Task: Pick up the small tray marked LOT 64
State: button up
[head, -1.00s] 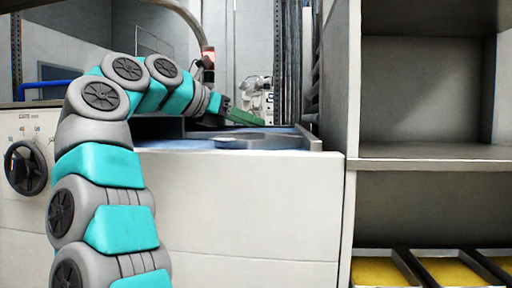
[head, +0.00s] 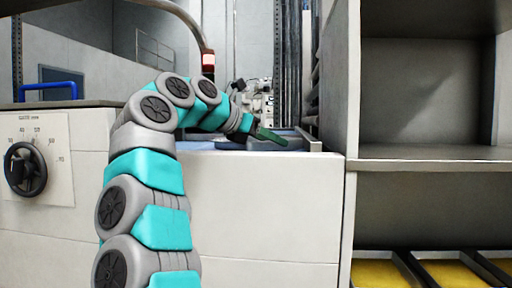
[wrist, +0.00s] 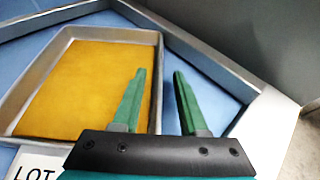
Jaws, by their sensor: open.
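A small metal tray (wrist: 145,36) with a flat yellow-orange sheet in it lies on a blue surface in the wrist view. A white label (wrist: 38,165) at its near left corner reads "LOT"; the rest of the text is hidden by my gripper. My gripper (wrist: 157,72) is open and empty. Its left green finger is over the tray's inside near the right wall and its right finger is beyond that wall, over the blue surface. In the head view my gripper (head: 270,136) is low over the machine's bed, and the tray is mostly hidden by my arm.
A raised metal edge (wrist: 205,50) borders the blue surface (wrist: 203,88), close to my right finger. A shelf unit (head: 430,152) stands right, with several yellow-filled trays (head: 455,272) low down. A dial (head: 26,169) and blue handle (head: 48,87) are at the left.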

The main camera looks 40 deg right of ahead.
grip_shut()
dwell(1.4)
